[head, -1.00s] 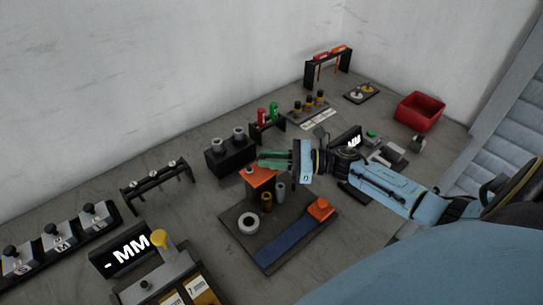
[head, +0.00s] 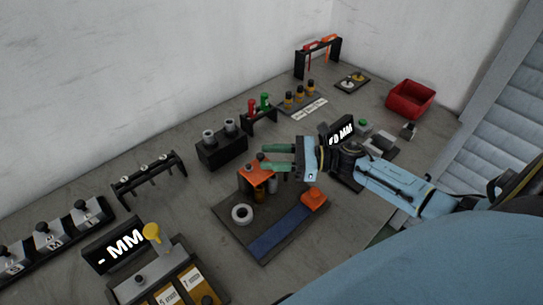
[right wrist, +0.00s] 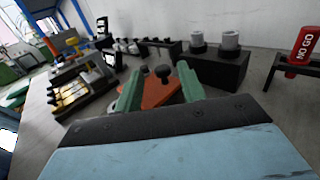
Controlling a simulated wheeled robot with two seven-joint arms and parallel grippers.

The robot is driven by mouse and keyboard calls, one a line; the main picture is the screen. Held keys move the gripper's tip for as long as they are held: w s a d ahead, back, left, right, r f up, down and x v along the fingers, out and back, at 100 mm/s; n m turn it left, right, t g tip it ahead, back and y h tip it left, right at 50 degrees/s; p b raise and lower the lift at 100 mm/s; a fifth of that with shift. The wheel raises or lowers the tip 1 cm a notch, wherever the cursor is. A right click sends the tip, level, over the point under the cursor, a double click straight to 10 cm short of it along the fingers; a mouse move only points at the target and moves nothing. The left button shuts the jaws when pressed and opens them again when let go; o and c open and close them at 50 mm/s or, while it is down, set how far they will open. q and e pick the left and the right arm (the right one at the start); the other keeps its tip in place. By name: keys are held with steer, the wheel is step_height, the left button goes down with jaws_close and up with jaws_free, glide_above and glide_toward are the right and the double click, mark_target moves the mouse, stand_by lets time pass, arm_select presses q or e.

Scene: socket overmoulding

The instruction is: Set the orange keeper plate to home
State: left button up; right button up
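The orange keeper plate (head: 256,178) sits on the dark fixture base (head: 232,222), with dark knobs on top. In the right wrist view the orange plate (right wrist: 160,93) lies just ahead of my fingers, with a black knob (right wrist: 164,72) rising from it. My right gripper (head: 277,158) is open, its green fingers apart and pointing left at the plate's right side. In the wrist view its fingertips (right wrist: 158,76) frame the knob, with no visible grip on it. Any contact cannot be told. My left gripper is not in view.
The fixture also carries a pale ring (head: 242,214), a blue strip (head: 280,236) and an orange block (head: 314,196). A black block with grey cylinders (head: 221,151) stands behind the plate. A red bin (head: 410,100) is at the far right.

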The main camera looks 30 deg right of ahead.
steer(key=b+v, duration=0.1)
steer(key=v, duration=1.2)
steer(key=shift+b, duration=0.3)
